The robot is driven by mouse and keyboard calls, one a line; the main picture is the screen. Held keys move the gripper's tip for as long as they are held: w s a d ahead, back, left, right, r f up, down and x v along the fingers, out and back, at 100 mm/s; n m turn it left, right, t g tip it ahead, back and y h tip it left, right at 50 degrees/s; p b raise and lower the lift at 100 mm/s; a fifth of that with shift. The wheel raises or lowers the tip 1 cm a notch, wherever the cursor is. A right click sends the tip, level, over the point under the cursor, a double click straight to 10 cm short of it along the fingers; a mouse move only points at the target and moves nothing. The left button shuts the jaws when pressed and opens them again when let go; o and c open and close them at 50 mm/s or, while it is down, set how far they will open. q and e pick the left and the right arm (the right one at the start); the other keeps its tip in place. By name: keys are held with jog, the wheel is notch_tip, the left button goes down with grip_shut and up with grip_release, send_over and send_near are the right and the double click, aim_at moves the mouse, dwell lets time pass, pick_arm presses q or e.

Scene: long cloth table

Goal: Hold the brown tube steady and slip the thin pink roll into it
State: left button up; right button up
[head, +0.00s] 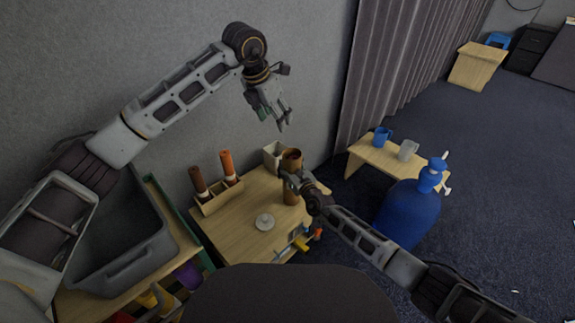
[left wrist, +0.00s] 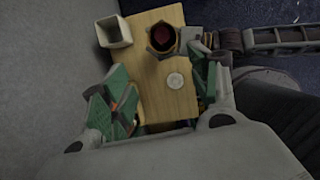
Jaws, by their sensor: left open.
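The brown tube (head: 291,158) stands upright at the far right of the small wooden table. It also shows from above in the left wrist view (left wrist: 151,50). A dark reddish-pink round shape fills much of its mouth; I cannot tell for certain whether this is the pink roll. No pink roll shows elsewhere. My right gripper (head: 292,181) is at the tube's side, its fingers closed around it. My left gripper (head: 279,117) is open and empty, above and to the left of the tube, fingers pointing down; its fingers also show in the left wrist view (left wrist: 160,102).
A white square container (head: 273,155) stands behind the tube. A wooden holder (head: 219,200) carries two dark-and-orange cylinders at the left. A pale round lid-like piece (head: 265,222) lies mid-table. A grey bin (head: 115,250) is at left. A blue bottle (head: 408,213) stands right.

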pick_arm(q)
jog(key=v, duration=0.9)
dwell(0.5)
pick_arm(e)
jog(key=o, duration=1.4)
jog(key=shift+s+d, duration=0.1)
jog(key=shift+v, duration=5.9)
pick_arm(q)
jog(key=shift+s, duration=0.1)
pick_arm(e)
jog(key=shift+s+f, duration=0.1)
